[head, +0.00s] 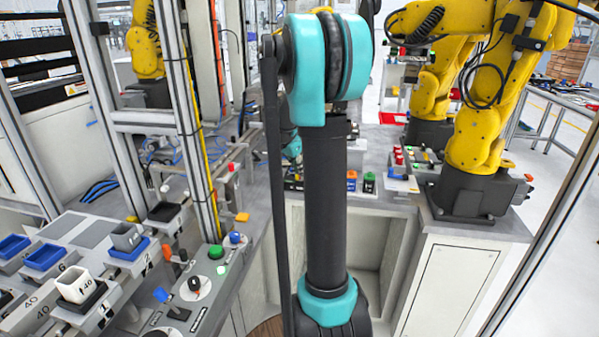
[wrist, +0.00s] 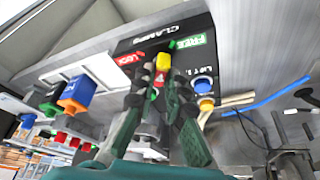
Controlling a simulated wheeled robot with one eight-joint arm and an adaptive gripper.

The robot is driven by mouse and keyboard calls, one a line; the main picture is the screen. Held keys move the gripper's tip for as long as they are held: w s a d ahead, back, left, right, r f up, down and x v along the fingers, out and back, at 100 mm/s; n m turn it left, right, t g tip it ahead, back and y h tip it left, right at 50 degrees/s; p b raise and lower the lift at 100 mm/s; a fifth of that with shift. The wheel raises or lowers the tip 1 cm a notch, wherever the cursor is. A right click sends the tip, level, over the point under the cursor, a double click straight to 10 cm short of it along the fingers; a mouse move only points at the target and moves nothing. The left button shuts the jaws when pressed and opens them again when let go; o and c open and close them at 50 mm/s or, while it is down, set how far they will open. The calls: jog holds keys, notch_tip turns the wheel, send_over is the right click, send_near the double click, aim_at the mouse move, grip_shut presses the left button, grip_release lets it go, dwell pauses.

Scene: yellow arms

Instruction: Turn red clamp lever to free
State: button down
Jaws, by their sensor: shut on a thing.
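In the wrist view a black panel (wrist: 187,29) marked CLAMPS has a red LOCK label (wrist: 130,60) on the left and a green FREE label (wrist: 190,41) on the right. A small lever with a red part (wrist: 159,78) and a yellow part (wrist: 162,62) stands between these labels. My gripper (wrist: 157,86) has its two dark fingers closed around it. The lever's base is hidden by the fingers. In the head view my arm hides the lever and the panel; only a bit of teal shows behind the arm.
Blue (wrist: 76,94) and orange parts jut out left of the panel in the wrist view. Blue and yellow round knobs (wrist: 204,86) sit close to the right finger. In the head view, a fixture bench (head: 75,245) stands left and yellow robot arms (head: 487,110) stand right.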

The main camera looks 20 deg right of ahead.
jog(key=shift+m+g, duration=0.5)
jog(key=shift+m, duration=0.6)
jog(key=c, duration=1.6)
grip_release()
jog(key=shift+o, duration=0.2)
jog(key=v, duration=1.2)
jog(key=shift+a, duration=0.15)
jog(key=shift+f, duration=0.1)
